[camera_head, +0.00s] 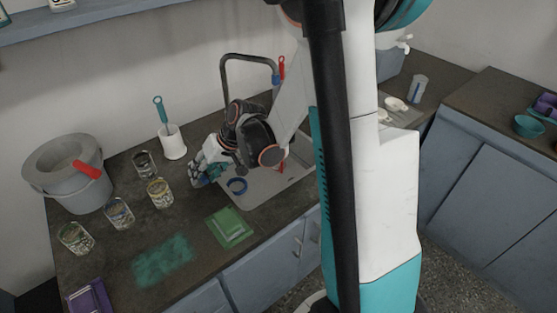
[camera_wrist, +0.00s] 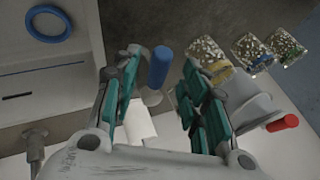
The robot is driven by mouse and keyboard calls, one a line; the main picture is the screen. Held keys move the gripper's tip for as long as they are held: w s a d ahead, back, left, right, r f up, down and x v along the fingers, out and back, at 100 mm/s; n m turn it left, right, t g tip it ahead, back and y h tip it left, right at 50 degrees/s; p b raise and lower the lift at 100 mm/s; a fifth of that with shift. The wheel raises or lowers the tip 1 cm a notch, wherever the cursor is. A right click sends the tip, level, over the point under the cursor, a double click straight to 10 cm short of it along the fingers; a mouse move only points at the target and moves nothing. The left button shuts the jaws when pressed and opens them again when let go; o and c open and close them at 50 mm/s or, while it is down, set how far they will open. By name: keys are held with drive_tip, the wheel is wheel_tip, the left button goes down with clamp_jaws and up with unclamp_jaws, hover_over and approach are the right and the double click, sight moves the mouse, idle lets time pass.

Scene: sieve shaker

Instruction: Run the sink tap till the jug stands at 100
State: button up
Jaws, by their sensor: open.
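The sink (camera_head: 262,192) is set in the dark counter, with a tall grey tap (camera_head: 240,57) arching behind it. A red lever (camera_head: 282,67) and a blue part (camera_head: 275,79) show by the tap, partly behind my arm. A small clear vessel with a blue mark (camera_head: 418,87), possibly the jug, stands on the counter right of my column; its level is too small to read. My gripper (camera_head: 205,172) is at the sink's left side, open and empty; its fingers also show in the wrist view (camera_wrist: 160,65). The tap's outlet is hidden, and I see no water.
A blue ring (camera_head: 237,185) lies at the sink. A brush in a white holder (camera_head: 173,143), several jars (camera_head: 160,193) and a grey bucket with a red handle (camera_head: 68,180) stand to the left.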

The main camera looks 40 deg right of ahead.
drive_tip(key=v, duration=1.1)
drive_tip(key=shift+s+r, duration=0.2)
drive_tip(key=shift+r, duration=0.1)
drive_tip(key=shift+d, duration=0.1)
